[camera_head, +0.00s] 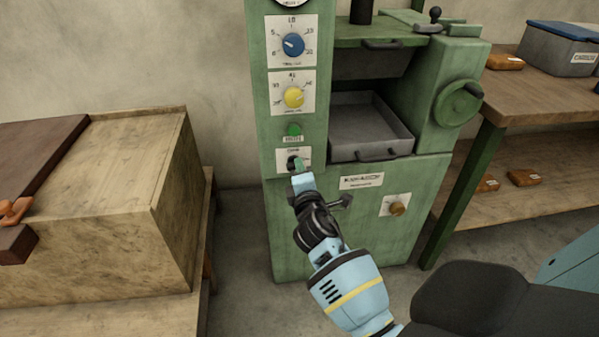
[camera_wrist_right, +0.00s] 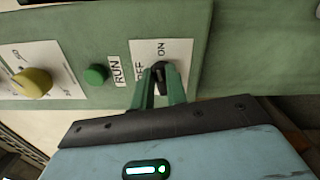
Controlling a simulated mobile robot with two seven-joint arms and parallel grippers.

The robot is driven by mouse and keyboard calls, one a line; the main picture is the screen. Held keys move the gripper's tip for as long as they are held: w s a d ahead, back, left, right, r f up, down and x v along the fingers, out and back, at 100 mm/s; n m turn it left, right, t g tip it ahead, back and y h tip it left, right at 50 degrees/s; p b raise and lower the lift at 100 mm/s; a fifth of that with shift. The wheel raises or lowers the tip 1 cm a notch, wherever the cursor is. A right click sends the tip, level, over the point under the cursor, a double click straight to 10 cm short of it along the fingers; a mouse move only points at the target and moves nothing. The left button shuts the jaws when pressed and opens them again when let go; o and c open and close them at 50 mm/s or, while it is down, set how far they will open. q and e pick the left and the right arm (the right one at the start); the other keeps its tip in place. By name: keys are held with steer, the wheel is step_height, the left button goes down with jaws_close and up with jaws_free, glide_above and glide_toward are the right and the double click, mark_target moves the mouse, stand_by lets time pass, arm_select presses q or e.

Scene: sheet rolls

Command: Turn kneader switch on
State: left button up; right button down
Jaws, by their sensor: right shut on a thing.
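The kneader (camera_head: 345,215) is a green machine with a tall control panel on its left side. Its switch (camera_wrist_right: 158,72) is a small black knob on a white plate marked OFF and ON. My right gripper (camera_wrist_right: 160,88) has its green fingers on both sides of the switch and is shut on it. In the head view my right gripper (camera_head: 296,164) covers most of the switch. The exact position of the switch lever is partly hidden by the fingers. My left gripper is not in view.
A green RUN button (camera_head: 293,130), a yellow dial (camera_head: 293,97) and a blue dial (camera_head: 293,45) sit above the switch. A grey tray (camera_head: 371,130) is in the machine. A wooden chest (camera_head: 150,200) stands left, a workbench (camera_head: 550,90) right.

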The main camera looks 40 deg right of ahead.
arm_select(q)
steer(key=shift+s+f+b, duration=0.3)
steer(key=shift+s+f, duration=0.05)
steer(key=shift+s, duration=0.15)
arm_select(e)
steer(key=shift+f+m, duration=0.2)
steer(key=shift+m, duration=0.9)
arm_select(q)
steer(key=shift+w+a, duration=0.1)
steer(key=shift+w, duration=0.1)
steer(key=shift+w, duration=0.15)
arm_select(e)
steer(key=c, duration=1.4)
jaws_free()
steer(key=shift+r, duration=0.1)
